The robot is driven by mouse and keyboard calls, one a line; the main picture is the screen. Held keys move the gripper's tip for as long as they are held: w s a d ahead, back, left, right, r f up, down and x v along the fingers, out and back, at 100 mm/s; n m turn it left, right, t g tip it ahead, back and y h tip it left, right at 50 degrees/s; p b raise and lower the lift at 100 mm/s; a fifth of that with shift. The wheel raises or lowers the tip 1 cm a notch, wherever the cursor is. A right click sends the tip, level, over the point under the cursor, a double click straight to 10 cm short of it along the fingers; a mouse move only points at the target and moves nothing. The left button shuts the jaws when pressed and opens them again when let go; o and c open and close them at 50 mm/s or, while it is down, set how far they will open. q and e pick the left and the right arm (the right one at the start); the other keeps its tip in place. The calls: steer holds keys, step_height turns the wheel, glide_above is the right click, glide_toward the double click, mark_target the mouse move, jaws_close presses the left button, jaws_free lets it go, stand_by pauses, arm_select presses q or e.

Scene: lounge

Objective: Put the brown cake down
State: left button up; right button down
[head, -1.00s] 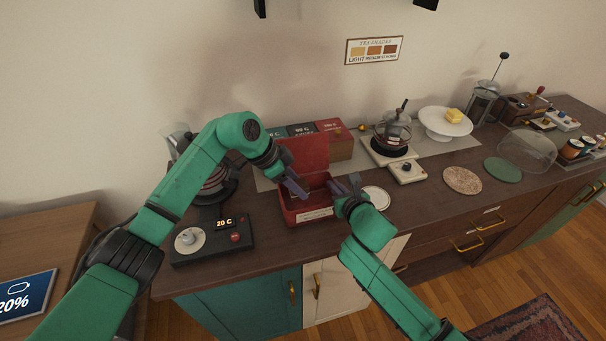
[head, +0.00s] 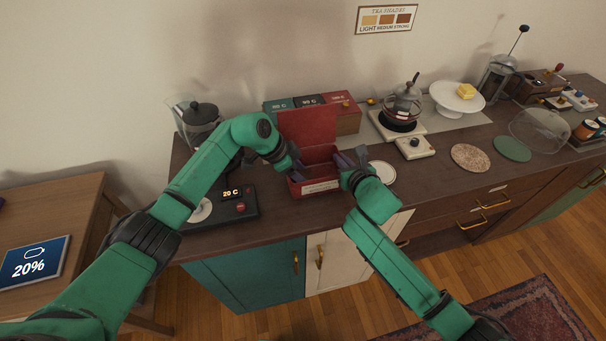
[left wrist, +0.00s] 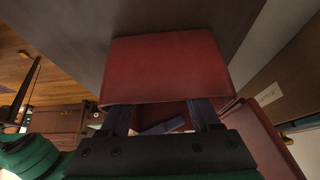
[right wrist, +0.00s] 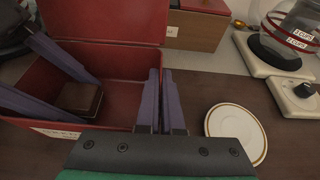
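The brown cake (right wrist: 82,98) is a small block low inside the open red box (head: 318,188). It shows in the right wrist view, between the fingertips of my left gripper (right wrist: 80,100). I cannot tell whether the cake touches the box floor. My right gripper (right wrist: 162,80) has its fingers close together at the box's right wall (right wrist: 160,60), apparently pinching it.

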steer(key=shift+f, duration=0.1)
arm_select(q)
steer(key=v, duration=1.2)
steer(key=shift+r, duration=0.15)
arm_select(e)
steer(key=c, duration=1)
jaws_free()
